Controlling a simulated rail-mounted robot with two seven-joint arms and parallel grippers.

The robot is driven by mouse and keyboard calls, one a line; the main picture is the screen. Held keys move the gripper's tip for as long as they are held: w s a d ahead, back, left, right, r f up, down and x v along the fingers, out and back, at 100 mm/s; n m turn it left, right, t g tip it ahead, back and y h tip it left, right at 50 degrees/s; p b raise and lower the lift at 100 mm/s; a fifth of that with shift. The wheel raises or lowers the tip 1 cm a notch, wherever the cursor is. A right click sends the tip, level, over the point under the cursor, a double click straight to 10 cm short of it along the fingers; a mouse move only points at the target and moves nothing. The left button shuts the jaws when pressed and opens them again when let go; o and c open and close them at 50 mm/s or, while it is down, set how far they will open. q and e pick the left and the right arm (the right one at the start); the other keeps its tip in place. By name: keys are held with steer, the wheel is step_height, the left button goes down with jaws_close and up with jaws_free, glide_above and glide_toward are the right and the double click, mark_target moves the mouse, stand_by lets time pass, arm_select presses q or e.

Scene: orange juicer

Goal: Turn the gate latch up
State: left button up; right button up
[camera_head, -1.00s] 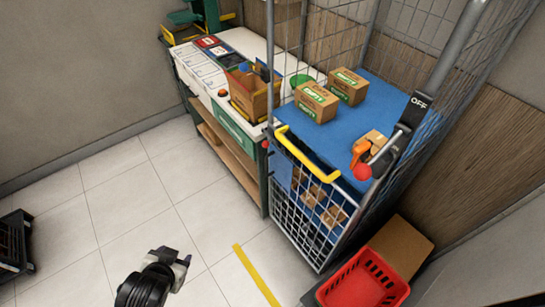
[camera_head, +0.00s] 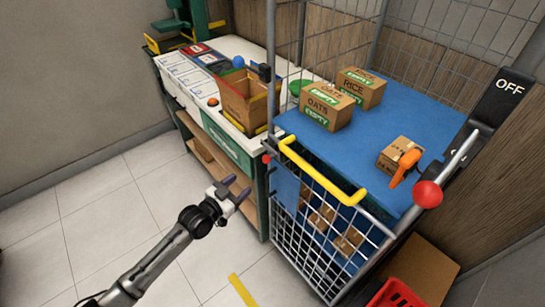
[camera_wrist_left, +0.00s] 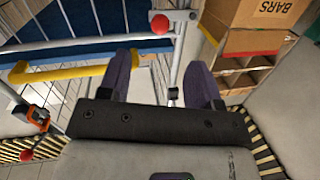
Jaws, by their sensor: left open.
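A wire cage cart has a gate (camera_head: 305,225) with a yellow handle (camera_head: 318,170) along its top. A small red ball knob (camera_head: 267,158) sits at the cart's left front post; a red ball knob (camera_wrist_left: 160,24) shows ahead in the left wrist view. A larger red ball (camera_head: 428,194) ends a grey lever by a black "OFF" plate (camera_head: 508,88) at the right. I cannot tell for sure which knob belongs to the gate latch. My left gripper (camera_head: 236,188) is open and empty, left of the cart and apart from it. My right gripper is out of view.
The cart's blue shelf (camera_head: 395,115) holds small boxes and an orange tool (camera_head: 404,168). A workbench (camera_head: 232,148) with an open carton (camera_head: 250,97) stands left of the cart. A red basket (camera_head: 395,295) is at the lower right. The tiled floor at left is clear.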

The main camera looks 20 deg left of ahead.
mark_target(264, 161)
arm_select(q)
steer(key=shift+t, duration=0.3)
steer(key=b+x, duration=0.1)
steer(key=x, duration=0.3)
steer(key=b+x, duration=0.1)
steer(key=x, duration=0.3)
steer(key=r+b+x, duration=0.1)
steer(key=x, duration=0.3)
steer(key=shift+d, duration=0.1)
steer(key=shift+x, duration=0.8)
steer(key=shift+c, duration=0.4)
jaws_close()
